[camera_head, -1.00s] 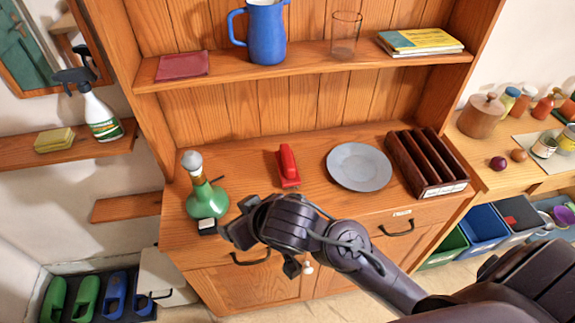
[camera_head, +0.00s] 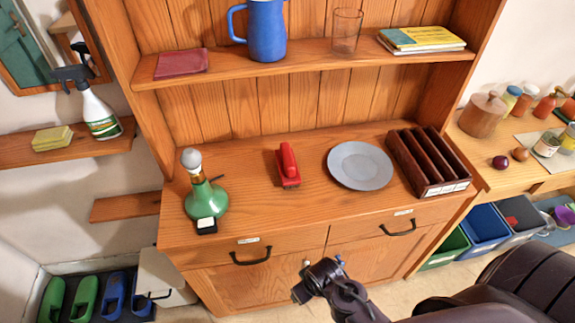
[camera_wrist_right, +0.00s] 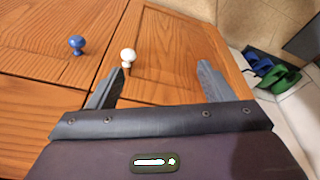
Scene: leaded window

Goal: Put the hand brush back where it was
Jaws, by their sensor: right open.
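In the head view my right arm's end is low in front of those doors, well below the brush; the fingers are hard to make out there. My left gripper is in neither view.
A brown divided rack (camera_head: 428,160) stands right of the plate. The shelf above holds a blue jug (camera_head: 266,32), a glass (camera_head: 346,30) and books. A white knob (camera_wrist_right: 128,56) and a blue knob (camera_wrist_right: 77,43) stick out near my right gripper. The dresser top's front is mostly clear.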

